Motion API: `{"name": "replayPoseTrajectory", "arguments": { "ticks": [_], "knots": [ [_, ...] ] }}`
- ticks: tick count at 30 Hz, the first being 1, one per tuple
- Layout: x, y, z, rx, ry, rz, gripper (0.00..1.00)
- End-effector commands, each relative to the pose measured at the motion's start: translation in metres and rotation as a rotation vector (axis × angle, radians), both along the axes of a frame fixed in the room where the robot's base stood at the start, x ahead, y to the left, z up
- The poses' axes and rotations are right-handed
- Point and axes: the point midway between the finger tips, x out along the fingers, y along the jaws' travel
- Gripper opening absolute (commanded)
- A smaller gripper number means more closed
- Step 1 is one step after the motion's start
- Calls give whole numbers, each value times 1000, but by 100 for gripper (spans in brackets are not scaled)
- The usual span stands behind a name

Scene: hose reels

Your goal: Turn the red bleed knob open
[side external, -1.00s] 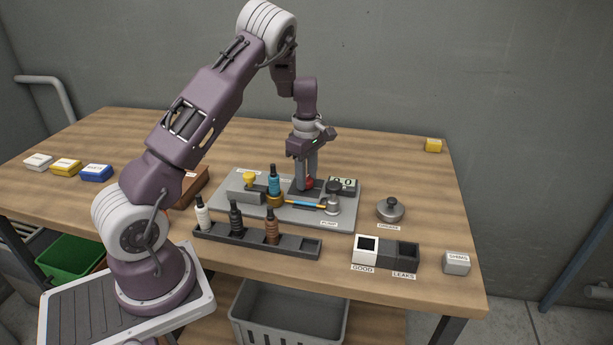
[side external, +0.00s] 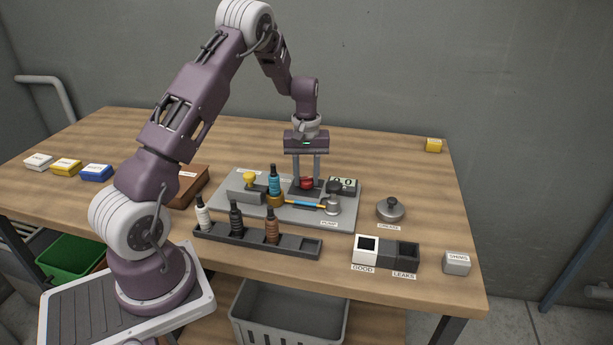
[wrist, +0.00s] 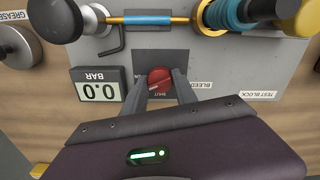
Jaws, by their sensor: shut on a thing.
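The red bleed knob (side external: 307,183) stands on a dark square on the grey plate (side external: 232,207). It also shows in the wrist view (wrist: 159,80), with "BLEED" and a partly covered "SHUT" label beside it. My gripper (side external: 307,182) points straight down over the knob with one finger on either side. In the wrist view the fingers (wrist: 160,85) are shut on the knob's sides. The gauge (wrist: 99,88) beside it reads 0.0 BAR.
A cylinder with a blue and yellow band (wrist: 150,19) lies close to the knob. A black rack (side external: 300,245) with several bottles is in front. Bare tabletop lies behind the plate.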

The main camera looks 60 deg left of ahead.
Motion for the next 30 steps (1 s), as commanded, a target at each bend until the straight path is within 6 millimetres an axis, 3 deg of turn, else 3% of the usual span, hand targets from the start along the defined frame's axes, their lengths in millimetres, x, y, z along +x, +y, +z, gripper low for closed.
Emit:
{"name": "replayPoseTrajectory", "arguments": {
  "ticks": [15, 30],
  "knots": [
    [0, 0, 0, -1, 0, -357, 0],
    [0, 0, 0, -1, 1, -450, 0]
  ]
}}
